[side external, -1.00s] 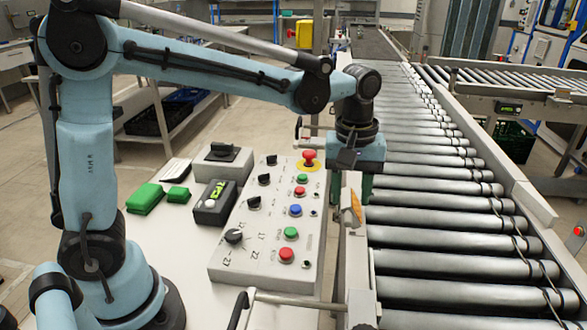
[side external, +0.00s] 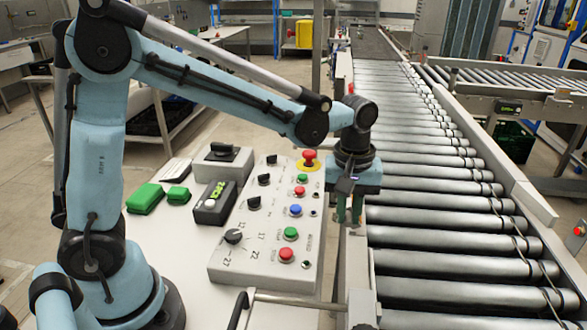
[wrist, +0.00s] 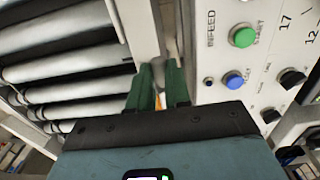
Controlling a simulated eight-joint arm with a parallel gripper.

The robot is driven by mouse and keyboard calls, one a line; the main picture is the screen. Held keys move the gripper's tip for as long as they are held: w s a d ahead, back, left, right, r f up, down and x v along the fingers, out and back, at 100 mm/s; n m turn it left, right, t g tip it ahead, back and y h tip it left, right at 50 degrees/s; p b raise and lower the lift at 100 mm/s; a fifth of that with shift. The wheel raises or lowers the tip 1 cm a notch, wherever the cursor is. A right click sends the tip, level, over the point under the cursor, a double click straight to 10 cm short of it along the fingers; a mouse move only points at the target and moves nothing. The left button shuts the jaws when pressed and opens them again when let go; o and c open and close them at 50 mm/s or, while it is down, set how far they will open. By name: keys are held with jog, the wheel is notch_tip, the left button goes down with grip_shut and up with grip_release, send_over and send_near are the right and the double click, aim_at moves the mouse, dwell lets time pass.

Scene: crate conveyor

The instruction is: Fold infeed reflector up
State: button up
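My gripper (side external: 349,212) points down at the inner side rail of the conveyor, just right of the control panel. Its two green fingers are closer together than before, with a narrow gap still showing between them. In the wrist view, the fingers (wrist: 160,85) reach toward the strip between rollers and panel. A small orange patch, apparently the infeed reflector (wrist: 160,101), shows between the fingers. The reflector is mostly hidden by the gripper in both views, so its angle and any firm grip on it cannot be made out.
The control panel (side external: 243,262) with its buttons and knobs stands close on the left. The red emergency stop (side external: 309,157) is near my wrist. Conveyor rollers (side external: 440,236) lie empty on the right. A metal handle bar (side external: 295,300) is in the foreground.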

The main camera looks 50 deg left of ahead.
grip_shut()
jog(key=shift+d, duration=0.1)
jog(key=shift+w+d+g+y, duration=0.45)
jog(key=shift+w+g+y, duration=0.1)
jog(key=shift+g+y, duration=0.25)
jog(key=shift+w+d+f+g+y, duration=0.1)
jog(key=shift+w+d+g+y, duration=0.65)
jog(key=shift+g+y, duration=0.45)
jog(key=o, duration=0.7)
grip_release()
jog(key=shift+w, duration=0.1)
